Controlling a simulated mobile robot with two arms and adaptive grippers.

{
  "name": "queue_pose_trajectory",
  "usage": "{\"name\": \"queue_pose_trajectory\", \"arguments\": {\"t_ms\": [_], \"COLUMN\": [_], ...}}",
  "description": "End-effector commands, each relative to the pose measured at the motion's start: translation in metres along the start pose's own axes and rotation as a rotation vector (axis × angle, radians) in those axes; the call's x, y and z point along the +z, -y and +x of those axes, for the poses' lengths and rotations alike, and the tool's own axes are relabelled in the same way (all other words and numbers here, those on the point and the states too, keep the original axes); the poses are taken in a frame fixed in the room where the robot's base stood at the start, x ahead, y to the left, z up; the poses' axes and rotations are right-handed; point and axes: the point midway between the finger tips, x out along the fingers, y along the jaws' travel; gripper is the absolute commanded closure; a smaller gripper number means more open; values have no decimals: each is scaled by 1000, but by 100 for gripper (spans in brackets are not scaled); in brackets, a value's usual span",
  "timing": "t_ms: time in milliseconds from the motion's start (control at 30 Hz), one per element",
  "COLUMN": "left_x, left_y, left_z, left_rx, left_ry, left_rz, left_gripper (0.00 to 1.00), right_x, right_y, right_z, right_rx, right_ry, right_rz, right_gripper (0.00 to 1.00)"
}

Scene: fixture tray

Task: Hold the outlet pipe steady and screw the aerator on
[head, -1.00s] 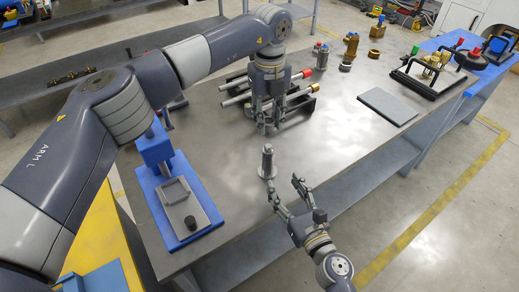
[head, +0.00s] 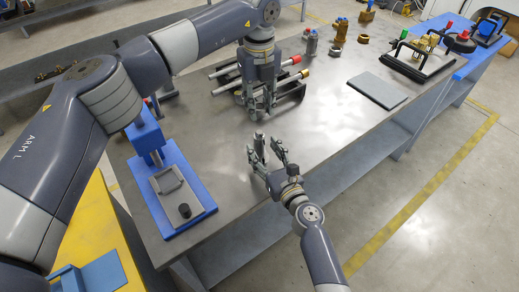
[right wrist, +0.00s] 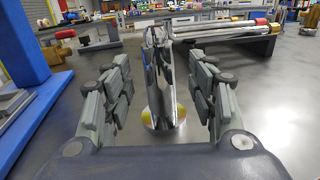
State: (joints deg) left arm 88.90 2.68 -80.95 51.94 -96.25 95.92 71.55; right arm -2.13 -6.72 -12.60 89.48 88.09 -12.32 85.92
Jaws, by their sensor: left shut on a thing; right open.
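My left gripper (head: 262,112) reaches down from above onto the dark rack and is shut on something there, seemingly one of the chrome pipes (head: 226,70). Its fingertips partly hide the hold. A shiny chrome cylinder (right wrist: 160,85), perhaps the aerator, stands upright on the table. In the right wrist view it is between the fingers of my right gripper (right wrist: 162,95), with gaps on both sides. My right gripper is open around it, low over the table. In the head view the fingers of my right gripper (head: 270,145) largely hide the cylinder.
A blue stand with a grey plate (head: 175,200) is on the left. A flat grey pad (head: 377,90) lies at the right. Brass fittings (head: 340,32) and capped bottles (head: 311,42) stand behind. The table between the rack and pad is clear.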

Motion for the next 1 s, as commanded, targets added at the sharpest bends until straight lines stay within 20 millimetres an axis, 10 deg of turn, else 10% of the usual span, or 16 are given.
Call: {"name": "queue_pose_trajectory", "arguments": {"t_ms": [600,867,1000], "left_x": [0,0,0], "left_y": [0,0,0], "left_z": [0,0,1], "left_rx": [0,0,0], "left_ry": [0,0,0], "left_rz": [0,0,0], "left_gripper": [86,86,86], "right_x": [0,0,0], "right_y": [0,0,0], "right_z": [33,33,33], "right_rx": [0,0,0], "right_ry": [0,0,0], "right_rz": [0,0,1], "right_gripper": [47,100,100]}}
